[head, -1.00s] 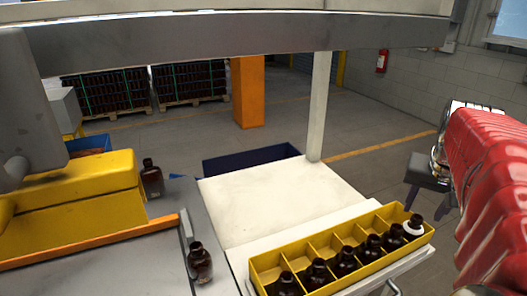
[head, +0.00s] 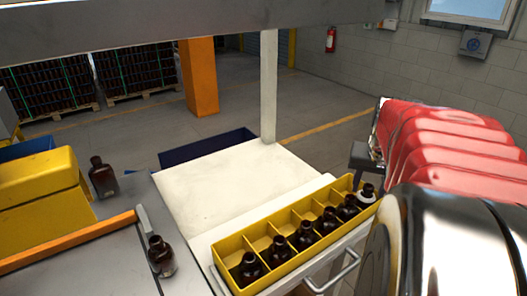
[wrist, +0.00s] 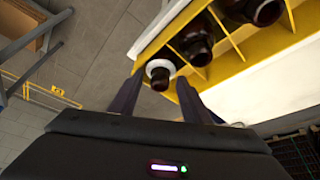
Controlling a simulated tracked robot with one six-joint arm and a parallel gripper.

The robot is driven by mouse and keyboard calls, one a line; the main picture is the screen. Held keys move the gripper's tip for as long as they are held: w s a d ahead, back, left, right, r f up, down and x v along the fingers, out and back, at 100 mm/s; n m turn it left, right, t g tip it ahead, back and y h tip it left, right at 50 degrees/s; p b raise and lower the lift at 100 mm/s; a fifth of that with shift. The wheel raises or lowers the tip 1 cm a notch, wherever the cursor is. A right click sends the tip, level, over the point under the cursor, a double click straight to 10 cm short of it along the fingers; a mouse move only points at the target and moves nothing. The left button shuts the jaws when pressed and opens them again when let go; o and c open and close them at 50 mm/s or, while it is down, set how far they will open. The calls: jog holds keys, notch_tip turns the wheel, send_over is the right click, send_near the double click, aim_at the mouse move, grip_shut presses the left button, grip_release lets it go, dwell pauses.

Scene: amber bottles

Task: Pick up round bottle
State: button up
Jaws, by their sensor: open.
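Several dark amber bottles (head: 304,236) stand upright in the near row of a divided yellow crate (head: 236,243). The bottle at the crate's right end (head: 367,193) has a white ring round its neck. In the wrist view this ringed bottle (wrist: 160,74) shows cap-on, in line with the gap between my fingertips. My gripper (wrist: 159,82) is open and empty, its two dark fingers pointing at the crate; I cannot tell how far off the bottle is. Two more amber bottles stand on the grey surface at left, one at the back (head: 103,178) and one nearer (head: 161,257).
The crate's far row looks empty. A white board (head: 225,185) lies bare behind the crate. A yellow box (head: 40,205) and an orange rail (head: 70,243) are at left. A white post (head: 268,85) rises behind, and a metal handle (head: 332,274) sticks out below the crate.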

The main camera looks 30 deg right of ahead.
dwell(0.4)
grip_shut()
dwell(0.4)
